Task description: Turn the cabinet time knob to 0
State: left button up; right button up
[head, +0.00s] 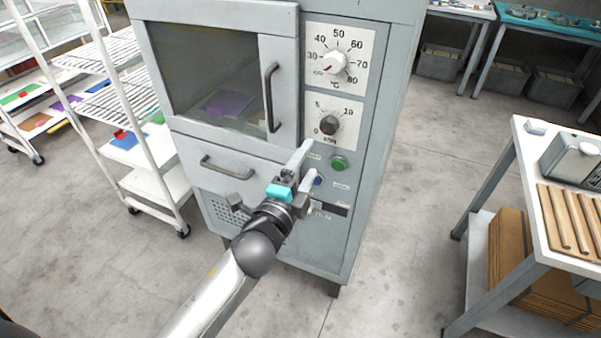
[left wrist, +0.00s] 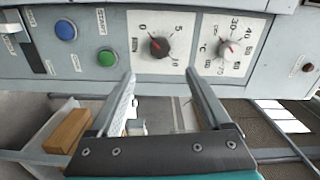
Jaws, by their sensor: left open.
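The time knob (head: 329,124) is a dark round knob on a white 0-5-10 dial on the grey cabinet's (head: 215,15) front panel. In the left wrist view the time knob (left wrist: 159,46) shows a red mark on its side toward the 0, seemingly at or near 0. My left gripper (head: 308,160) is open and empty, below the time dial in the head view. In the left wrist view my left gripper (left wrist: 160,74) has its fingers spread on either side of the knob's line, apparently short of it. My right gripper is in no view.
A white temperature knob (head: 334,63) sits above the time dial. A green button (head: 339,162) and a blue button (head: 318,180) are below it. A door handle (head: 270,97) stands out at left. A wire rack (head: 110,95) and a table (head: 530,160) flank the cabinet.

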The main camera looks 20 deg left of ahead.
pick_arm(q)
jog(key=shift+s, duration=1.55)
jog(key=s+a+f+n+g, duration=0.1)
jog(key=s+f+n+g, duration=0.4)
jog(key=f, duration=1.2)
jog(key=s+f+n+g, duration=0.2)
jog(key=s+f+g, duration=0.3)
jog(key=f, duration=1.2)
jog(key=s+f+n+g, duration=0.2)
jog(key=s+f, duration=0.3)
jog(key=s, duration=0.5)
jog(key=s+f+n+g+b, duration=0.1)
jog(key=s+f+n+g, duration=0.1)
jog(key=s+f, duration=0.4)
jog(key=s+f+n+g, duration=0.3)
jog(key=s+f, duration=0.2)
jog(key=s, duration=0.9)
jog(key=shift+s+a+f+n+y+b, duration=0.15)
jog(key=shift+a+f+n+y+b, duration=0.2)
jog(key=shift+a, duration=0.1)
